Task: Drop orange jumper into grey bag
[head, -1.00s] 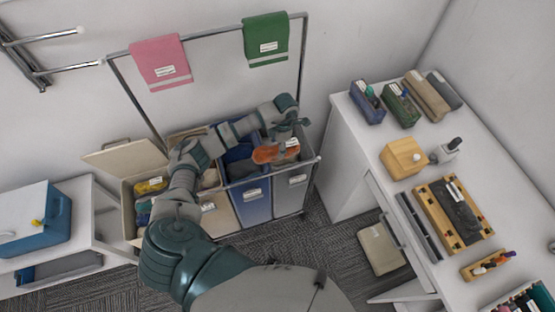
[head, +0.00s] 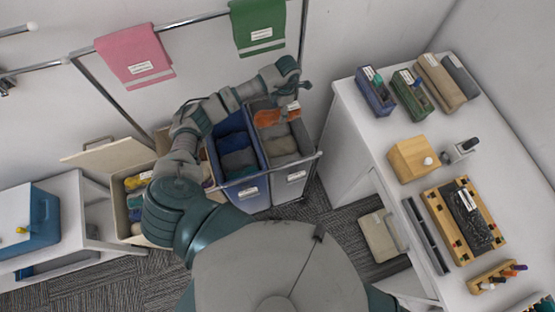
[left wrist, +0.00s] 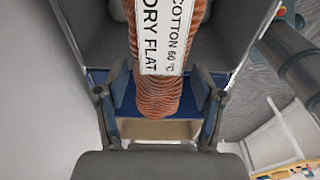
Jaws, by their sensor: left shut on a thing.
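The orange jumper (head: 267,118) hangs from my left gripper (head: 292,98) over the back part of the grey bag (head: 290,186). Its white care label (head: 293,106) shows beside the gripper. In the left wrist view the ribbed orange jumper (left wrist: 158,92) lies between the two fingers (left wrist: 160,112), with a label reading cotton 60 °C, dry flat. The gripper is shut on it. Grey clothes (head: 280,143) lie in the grey bag below. My right gripper is not in view.
The blue bag (head: 250,191) with dark clothes stands left of the grey one. A beige bin (head: 121,207) with an open lid is further left. A metal rail (head: 196,20) carries pink (head: 136,54) and green (head: 257,27) cloths. A white desk (head: 390,141) is at right.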

